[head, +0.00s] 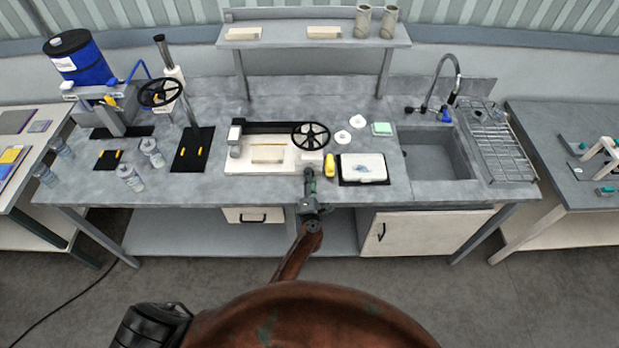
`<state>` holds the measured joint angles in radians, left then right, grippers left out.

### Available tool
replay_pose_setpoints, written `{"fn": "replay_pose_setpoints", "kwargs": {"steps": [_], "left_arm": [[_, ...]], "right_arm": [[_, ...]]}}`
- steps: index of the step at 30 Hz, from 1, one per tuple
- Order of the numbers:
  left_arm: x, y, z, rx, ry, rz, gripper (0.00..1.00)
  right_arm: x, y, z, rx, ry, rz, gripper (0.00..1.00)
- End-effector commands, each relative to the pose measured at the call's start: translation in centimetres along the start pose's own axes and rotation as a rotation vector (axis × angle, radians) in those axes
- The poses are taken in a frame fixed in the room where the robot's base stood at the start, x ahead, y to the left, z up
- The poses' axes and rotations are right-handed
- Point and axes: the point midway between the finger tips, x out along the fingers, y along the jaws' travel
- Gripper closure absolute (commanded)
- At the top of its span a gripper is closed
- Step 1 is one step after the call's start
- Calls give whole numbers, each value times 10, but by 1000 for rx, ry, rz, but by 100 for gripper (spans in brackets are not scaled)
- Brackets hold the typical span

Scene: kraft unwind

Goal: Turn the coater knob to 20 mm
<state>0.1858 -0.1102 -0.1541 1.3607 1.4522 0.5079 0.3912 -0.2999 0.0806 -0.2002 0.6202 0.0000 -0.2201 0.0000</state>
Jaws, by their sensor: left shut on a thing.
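The coater (241,167) is a pale flat bed with a black rail along its back, on the grey bench. A black spoked handwheel (310,124) stands at its right end, with a small pale block (311,158) in front of it. My left gripper (309,172) reaches in from the front to the coater's front right corner, just below the handwheel. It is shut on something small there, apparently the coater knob. The fingers hide the knob, and its scale cannot be read. My right gripper is out of view.
A yellow object (330,165) lies close right of my left gripper, beside a white tray (363,168) on a dark mat. A sink (436,155) is further right. Left are a black-wheeled press (160,92), a blue drum (78,58) and several clear jars. A shelf (275,38) spans the back.

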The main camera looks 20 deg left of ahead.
Motion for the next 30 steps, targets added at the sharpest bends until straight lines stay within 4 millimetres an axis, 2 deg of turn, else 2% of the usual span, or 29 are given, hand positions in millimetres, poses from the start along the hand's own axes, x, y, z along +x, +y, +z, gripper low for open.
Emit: {"fn": "replay_pose_setpoints", "kwargs": {"steps": [6,7,14,25,30], "left_arm": [[0,0,0,-1,0,-1,96],[0,0,0,-1,0,-1,71],[0,0,0,-1,0,-1,55],[-3,-2,0,-2,1,-3,54],[-20,-3,-1,-3,2,-5,54]], "right_arm": [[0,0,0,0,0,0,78],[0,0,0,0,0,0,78],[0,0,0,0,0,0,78],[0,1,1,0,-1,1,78],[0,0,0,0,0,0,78]]}}
